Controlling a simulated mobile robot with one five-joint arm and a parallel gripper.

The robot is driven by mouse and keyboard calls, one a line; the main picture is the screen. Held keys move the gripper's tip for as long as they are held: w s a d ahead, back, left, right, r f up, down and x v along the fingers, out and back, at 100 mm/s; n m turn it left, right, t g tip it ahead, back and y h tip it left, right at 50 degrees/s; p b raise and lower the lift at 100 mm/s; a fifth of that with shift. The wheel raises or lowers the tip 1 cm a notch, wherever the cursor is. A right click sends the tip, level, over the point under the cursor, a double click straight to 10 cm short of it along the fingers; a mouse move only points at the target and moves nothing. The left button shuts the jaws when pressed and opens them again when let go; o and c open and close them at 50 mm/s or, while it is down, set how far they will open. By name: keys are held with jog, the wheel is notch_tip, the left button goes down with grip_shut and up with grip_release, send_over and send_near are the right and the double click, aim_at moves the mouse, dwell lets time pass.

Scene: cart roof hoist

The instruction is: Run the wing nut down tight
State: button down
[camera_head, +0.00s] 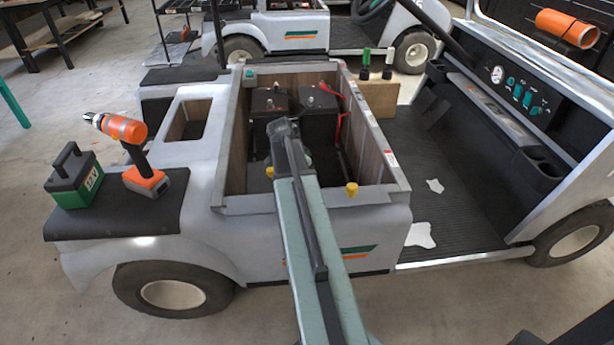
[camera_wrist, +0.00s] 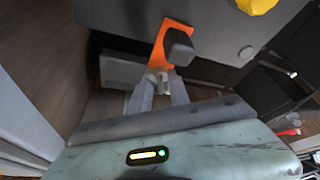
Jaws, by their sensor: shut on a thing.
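The cart's open battery bay (camera_head: 232,150) has wooden inner walls and holds dark batteries (camera_head: 318,122) with metal posts on top. My arm reaches over its front wall, and its end is above the bay; it hides the fingertips in the head view. In the wrist view my gripper (camera_wrist: 160,78) is shut on a small pale metal piece, which looks like the wing nut (camera_wrist: 162,74). The nut is mostly hidden between the fingertips. It sits at the lower end of an orange strip (camera_wrist: 168,38), beside a dark grey block (camera_wrist: 180,48).
Yellow caps stand in the bay, one near its front right corner (camera_head: 352,189). A red cable (camera_head: 341,120) runs at its right. An orange drill (camera_head: 125,130) and a green-black 12V battery (camera_head: 75,178) stand on the left deck.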

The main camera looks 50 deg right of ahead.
jog(key=shift+w+m+g, duration=0.25)
jog(key=shift+m+g, duration=0.15)
jog(key=shift+m, duration=0.7)
jog(key=c, duration=1.2)
grip_release()
jog(key=shift+s+y, duration=0.1)
jog(key=shift+y, duration=0.2)
jog(key=shift+c, duration=0.2)
jog(key=shift+r, duration=0.1)
jog(key=p+v, duration=0.7)
jog(key=shift+a+r, duration=0.15)
jog(key=shift+r, duration=0.15)
